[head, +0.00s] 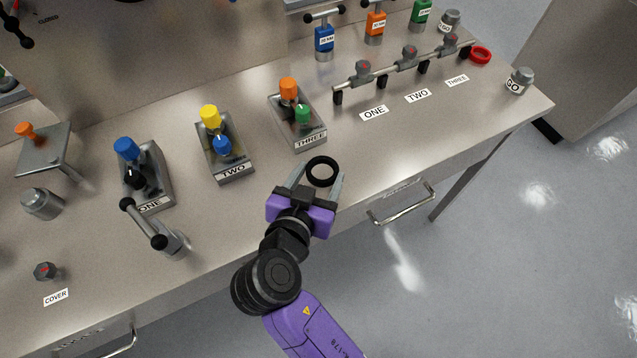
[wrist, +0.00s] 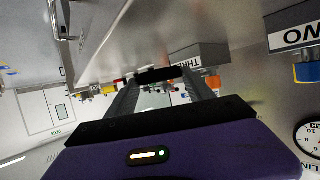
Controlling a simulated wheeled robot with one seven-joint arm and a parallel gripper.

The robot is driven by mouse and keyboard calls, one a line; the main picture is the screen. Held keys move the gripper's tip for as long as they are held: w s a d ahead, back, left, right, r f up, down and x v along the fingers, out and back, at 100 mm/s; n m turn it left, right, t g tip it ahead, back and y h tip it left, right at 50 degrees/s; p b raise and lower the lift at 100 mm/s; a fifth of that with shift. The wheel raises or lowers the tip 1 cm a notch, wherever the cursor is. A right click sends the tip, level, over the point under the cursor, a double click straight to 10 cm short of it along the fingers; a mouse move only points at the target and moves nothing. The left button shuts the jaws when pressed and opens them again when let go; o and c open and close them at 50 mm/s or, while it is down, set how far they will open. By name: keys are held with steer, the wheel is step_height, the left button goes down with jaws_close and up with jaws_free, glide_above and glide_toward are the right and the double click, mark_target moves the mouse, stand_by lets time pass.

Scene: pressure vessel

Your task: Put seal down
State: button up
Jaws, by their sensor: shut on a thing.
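The black ring seal (head: 321,185) is held between the two fingertips of my gripper (head: 320,171). In the head view it appears over the front part of the metal bench top (head: 375,150), to the right of and nearer than the block labelled THREE (head: 298,120). I cannot tell its exact height above the bench. In the wrist view the seal shows nearly edge-on as a dark bar (wrist: 158,75) between the fingertips. A red ring (head: 480,55) lies on the bench at the far right, near the rack.
Blocks labelled TWO (head: 237,165) and ONE (head: 160,190) stand to the left. A rack (head: 405,66) with several grey knobs stands at the back right, above labels ONE, TWO, THREE. A GO weight (head: 520,80) stands near the right corner. A drawer handle (head: 402,208) juts from the front.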

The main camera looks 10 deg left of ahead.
mark_target(319, 193)
steer(key=shift+f, duration=1.8)
steer(key=shift+f, duration=0.1)
steer(key=shift+f, duration=0.1)
steer(key=o, duration=1.3)
steer(key=shift+o, duration=0.2)
steer(key=shift+r, duration=0.3)
steer(key=b+v, duration=0.1)
steer(key=v, duration=1.1)
steer(key=shift+b, duration=0.3)
